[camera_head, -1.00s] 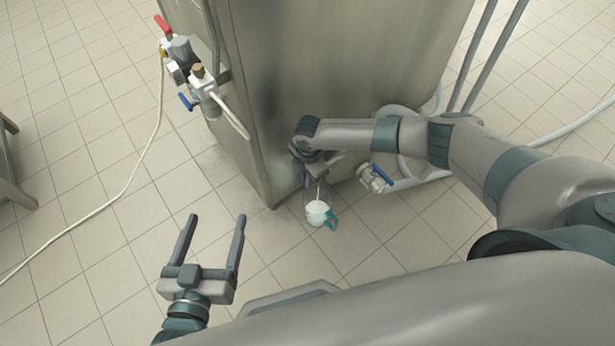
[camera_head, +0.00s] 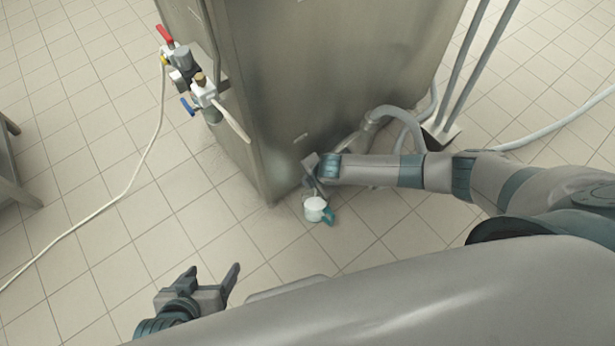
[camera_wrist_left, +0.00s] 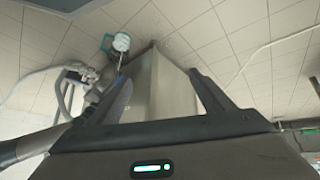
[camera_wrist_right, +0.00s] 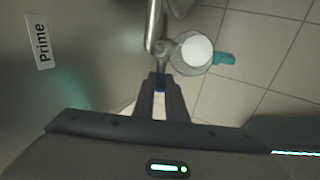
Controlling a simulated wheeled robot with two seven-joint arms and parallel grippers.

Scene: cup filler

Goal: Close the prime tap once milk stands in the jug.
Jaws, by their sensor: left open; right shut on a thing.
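The clear jug (camera_head: 316,209) with a teal handle stands on the floor by the tank's lower corner. White milk stands in it, and it also shows in the right wrist view (camera_wrist_right: 195,52). My right gripper (camera_wrist_right: 160,82) is shut on the blue handle of the prime tap (camera_wrist_right: 162,56), just beside the jug. A "Prime" label (camera_wrist_right: 40,42) is on the tank wall nearby. In the head view my right arm hides most of this tap. My left gripper (camera_head: 213,274) is open and empty, low at the left, away from the tank.
The steel tank (camera_head: 330,75) fills the upper middle. On its left edge are fittings with a red handle (camera_head: 165,34) and a blue handle (camera_head: 188,106). A white hose (camera_head: 140,165) crosses the floor at left. A grey hose (camera_head: 400,115) curves behind my right arm.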

